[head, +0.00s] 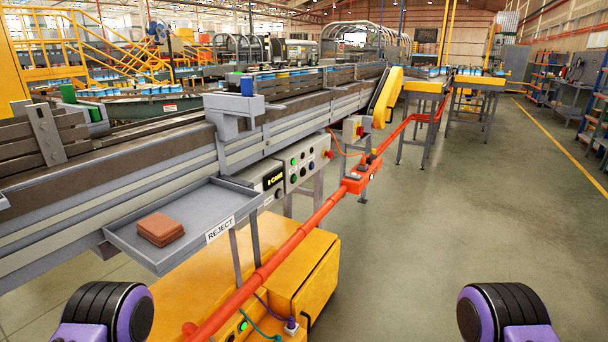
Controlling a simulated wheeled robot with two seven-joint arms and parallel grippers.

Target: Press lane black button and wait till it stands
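A grey control panel (306,163) with several small round buttons in green, white and dark colours is fixed below the conveyor lane (290,115). I cannot tell for certain which button is the lane's black one. A box with a lit yellow display (273,180) and a dark round knob (279,194) sits left of the panel. An orange box (361,176) on the red rail carries small dark parts on top, too small to make out. Neither gripper shows; only my purple and black arm parts show at the bottom left and right, apart from the panel.
A grey REJECT tray (190,255) holds brown flat pieces (161,229) at the left. A red rail (285,248) slopes in front of the panel, above a yellow cabinet (300,275). The floor (450,210) at right is clear.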

